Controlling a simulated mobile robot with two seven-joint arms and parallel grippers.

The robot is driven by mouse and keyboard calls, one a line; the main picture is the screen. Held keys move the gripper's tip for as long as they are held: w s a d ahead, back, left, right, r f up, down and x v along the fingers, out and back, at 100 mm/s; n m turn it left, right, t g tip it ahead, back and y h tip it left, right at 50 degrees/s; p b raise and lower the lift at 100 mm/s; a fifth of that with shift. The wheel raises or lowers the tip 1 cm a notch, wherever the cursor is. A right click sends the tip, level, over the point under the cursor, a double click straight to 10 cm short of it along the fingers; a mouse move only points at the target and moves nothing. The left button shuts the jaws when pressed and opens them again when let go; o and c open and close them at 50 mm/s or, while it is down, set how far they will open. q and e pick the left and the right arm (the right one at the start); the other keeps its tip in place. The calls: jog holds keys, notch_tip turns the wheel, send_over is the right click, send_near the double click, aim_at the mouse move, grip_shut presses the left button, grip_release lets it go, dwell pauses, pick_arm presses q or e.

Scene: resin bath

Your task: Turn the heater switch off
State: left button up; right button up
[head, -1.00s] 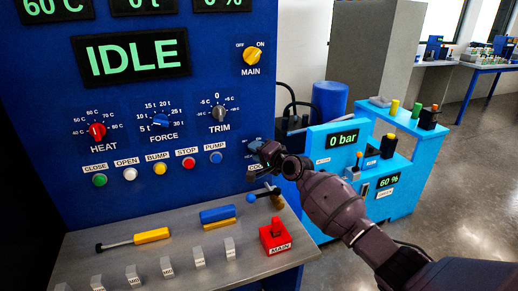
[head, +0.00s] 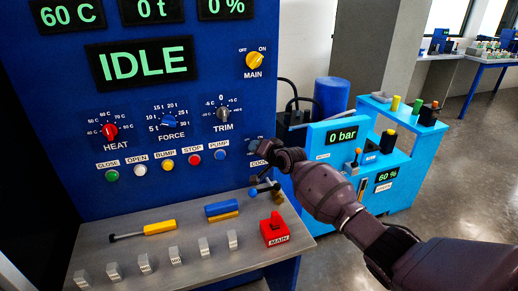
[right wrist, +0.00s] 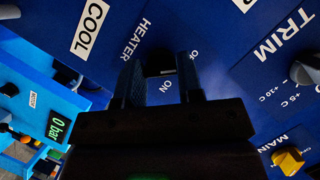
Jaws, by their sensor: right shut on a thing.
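The heater switch (right wrist: 160,62) is a small dark knob on the blue panel (right wrist: 215,60), beside the labels HEATER, ON and OFF in the right wrist view. My right gripper (right wrist: 161,72) is shut on it, one finger on each side. The fingers and the dim light hide most of the knob, so I cannot tell which way it points. In the head view my right gripper (head: 262,150) is at the panel's lower right edge and covers the switch. My left gripper is not in view.
The TRIM knob (head: 223,114) and yellow MAIN knob (head: 255,59) are above the gripper. The blue PUMP button (head: 220,154) is close on its left. A grey shelf (head: 130,262) with tools and a red MAIN block (head: 274,230) lies below. A light-blue machine (head: 330,165) stands right.

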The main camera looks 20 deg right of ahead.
jog(key=o, duration=0.9)
jog(key=shift+o, duration=0.2)
jog(key=p+v, duration=0.2)
jog(key=v, duration=0.9)
